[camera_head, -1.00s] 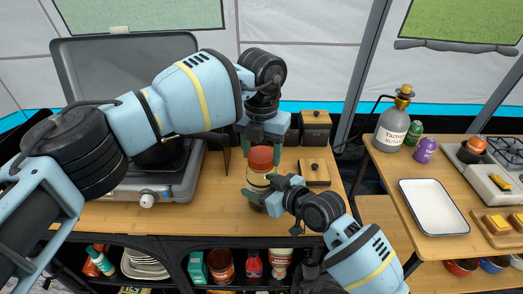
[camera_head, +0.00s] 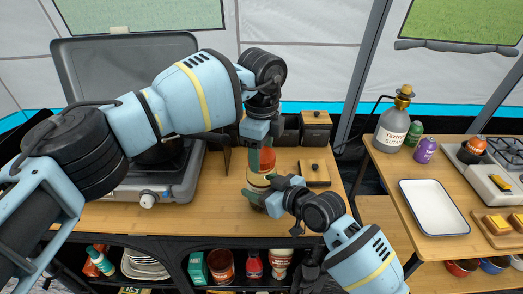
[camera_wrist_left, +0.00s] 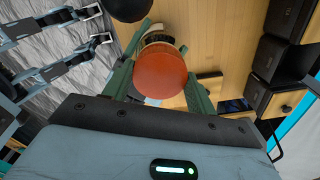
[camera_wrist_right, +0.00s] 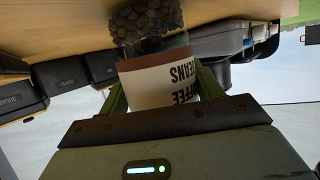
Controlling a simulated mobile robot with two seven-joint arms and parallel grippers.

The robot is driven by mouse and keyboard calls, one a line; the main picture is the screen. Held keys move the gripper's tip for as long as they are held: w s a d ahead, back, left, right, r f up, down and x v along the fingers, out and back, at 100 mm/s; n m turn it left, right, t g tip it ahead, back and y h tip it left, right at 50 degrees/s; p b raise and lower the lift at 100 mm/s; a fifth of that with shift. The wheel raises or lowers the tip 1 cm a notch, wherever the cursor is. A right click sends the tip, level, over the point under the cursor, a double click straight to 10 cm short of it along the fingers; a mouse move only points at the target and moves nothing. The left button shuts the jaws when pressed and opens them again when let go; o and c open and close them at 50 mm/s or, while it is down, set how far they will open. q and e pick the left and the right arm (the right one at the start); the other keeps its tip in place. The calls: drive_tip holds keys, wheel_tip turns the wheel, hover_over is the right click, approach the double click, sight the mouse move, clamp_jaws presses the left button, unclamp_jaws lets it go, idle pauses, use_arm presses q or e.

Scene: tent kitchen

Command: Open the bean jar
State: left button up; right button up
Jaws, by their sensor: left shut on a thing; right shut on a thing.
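The bean jar (camera_head: 258,181) stands upright near the table's front edge, with a red-brown lid (camera_head: 266,160) on top. My left gripper (camera_head: 261,158) comes down from above and is shut on the lid; its green fingers flank the lid (camera_wrist_left: 160,76) in the left wrist view. My right gripper (camera_head: 257,192) reaches in from the right and is shut on the jar's body. The right wrist view shows the jar's white "COFFEE BEANS" label (camera_wrist_right: 158,86) between the fingers, and dark beans (camera_wrist_right: 148,20) in the clear glass. Fingers partly hide the jar in the head view.
A camp stove (camera_head: 168,182) stands left of the jar. Dark canisters with wooden lids (camera_head: 315,128) stand behind, and a wooden-topped box (camera_head: 314,174) is close on the right. A side table at right holds a white tray (camera_head: 434,207) and a gas bottle (camera_head: 391,131).

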sight(262, 154)
use_arm(q)
drive_tip(key=shift+r, duration=0.25)
idle(0.7)
drive_tip(key=shift+r, duration=0.75)
drive_tip(key=shift+r, duration=0.1)
drive_tip(key=shift+r, duration=2)
use_arm(e)
drive_tip(key=o, duration=2)
drive_tip(key=shift+d, duration=0.1)
use_arm(q)
wheel_tip(262, 154, up, 2)
drive_tip(key=shift+s+r+p, duration=0.1)
drive_tip(key=shift+p, duration=0.2)
use_arm(e)
drive_tip(key=v, duration=1.2)
drive_tip(key=shift+s, duration=0.1)
